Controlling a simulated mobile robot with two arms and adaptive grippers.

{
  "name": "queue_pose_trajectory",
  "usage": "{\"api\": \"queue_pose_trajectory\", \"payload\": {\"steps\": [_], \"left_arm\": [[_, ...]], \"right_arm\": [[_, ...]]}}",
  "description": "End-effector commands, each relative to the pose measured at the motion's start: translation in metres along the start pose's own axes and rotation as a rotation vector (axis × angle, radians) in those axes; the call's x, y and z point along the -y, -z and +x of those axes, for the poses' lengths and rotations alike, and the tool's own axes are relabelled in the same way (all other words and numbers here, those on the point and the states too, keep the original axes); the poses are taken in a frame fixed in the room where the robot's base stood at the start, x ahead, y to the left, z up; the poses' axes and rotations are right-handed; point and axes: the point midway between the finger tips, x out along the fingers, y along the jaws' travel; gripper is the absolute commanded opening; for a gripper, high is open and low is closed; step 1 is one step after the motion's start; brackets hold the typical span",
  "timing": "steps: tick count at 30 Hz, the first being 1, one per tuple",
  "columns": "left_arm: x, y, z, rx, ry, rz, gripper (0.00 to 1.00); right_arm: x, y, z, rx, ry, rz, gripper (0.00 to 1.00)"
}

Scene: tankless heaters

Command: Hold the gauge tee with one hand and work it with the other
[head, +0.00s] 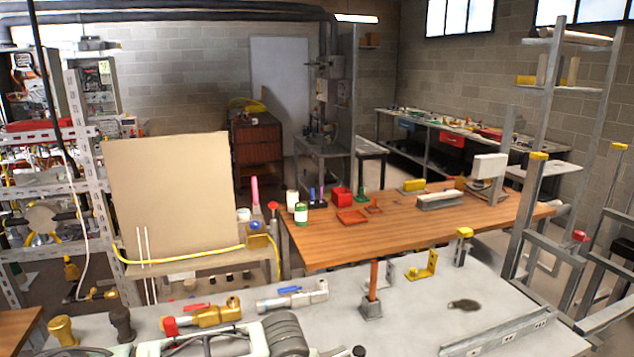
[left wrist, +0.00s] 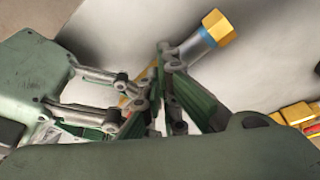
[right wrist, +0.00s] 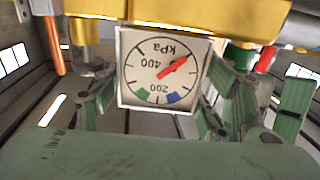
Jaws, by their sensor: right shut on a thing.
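The gauge tee (right wrist: 200,14) shows in the right wrist view as a brass body along the top. Its square white kPa dial (right wrist: 160,70) hangs below, with upside-down figures and a red needle. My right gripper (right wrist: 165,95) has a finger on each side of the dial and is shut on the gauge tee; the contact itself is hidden. My left gripper (left wrist: 178,110) has its fingers close together. A metal fitting with a blue band and brass hex end (left wrist: 217,28) shows just beyond them; whether they touch it is unclear. The grippers are not clear in the head view.
On the grey bench (head: 420,310) lie a brass valve with a red handle (head: 215,313) and a silver valve with a blue handle (head: 300,294). An orange-handled upright tool (head: 373,285) stands near the middle. A wooden table (head: 340,240) with small items is behind.

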Motion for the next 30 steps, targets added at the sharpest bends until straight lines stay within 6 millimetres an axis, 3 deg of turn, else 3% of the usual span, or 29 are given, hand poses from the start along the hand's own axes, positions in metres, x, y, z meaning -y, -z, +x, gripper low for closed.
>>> {"api": "queue_pose_trajectory", "payload": {"steps": [2, 18, 30], "left_arm": [[-0.003, -0.009, 0.003, 0.02, -0.003, 0.005, 0.0], [0.001, 0.011, -0.054, 0.01, 0.002, -0.001, 0.0], [0.001, 0.013, -0.058, 0.009, 0.0, -0.002, 0.0]], "right_arm": [[0.002, 0.001, 0.001, -0.004, 0.003, 0.003, 0.12], [-0.002, 0.0, 0.001, 0.0, -0.003, 0.002, 0.12], [-0.003, 0.0, 0.0, 0.002, -0.006, 0.001, 0.12]]}}
